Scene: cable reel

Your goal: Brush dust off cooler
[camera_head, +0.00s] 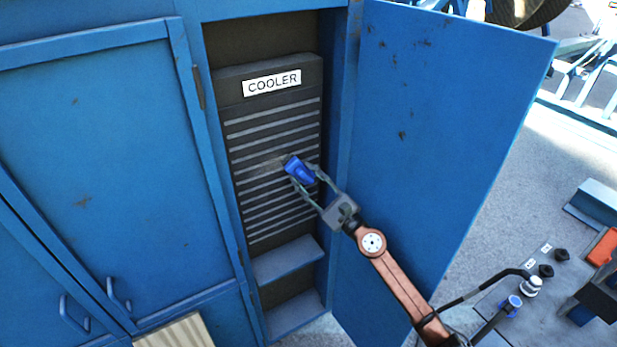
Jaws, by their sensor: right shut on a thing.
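The cooler (270,120) is a dark panel with light horizontal slats and a white "COOLER" label, set inside an open blue cabinet. A faint brownish dusty patch (262,164) shows on its slats near the middle. My right gripper (303,180) is shut on a small blue object (299,169), which looks like the brush. The blue object is in front of the slats, just right of the dusty patch. Its bristles are hidden, and I cannot tell whether it touches the slats. My left gripper is not in view.
The open blue cabinet door (450,130) stands on the right, close to my right arm. A closed blue door (110,170) is on the left. A grey shelf (287,259) juts out below the cooler. A console with knobs (540,285) is at lower right.

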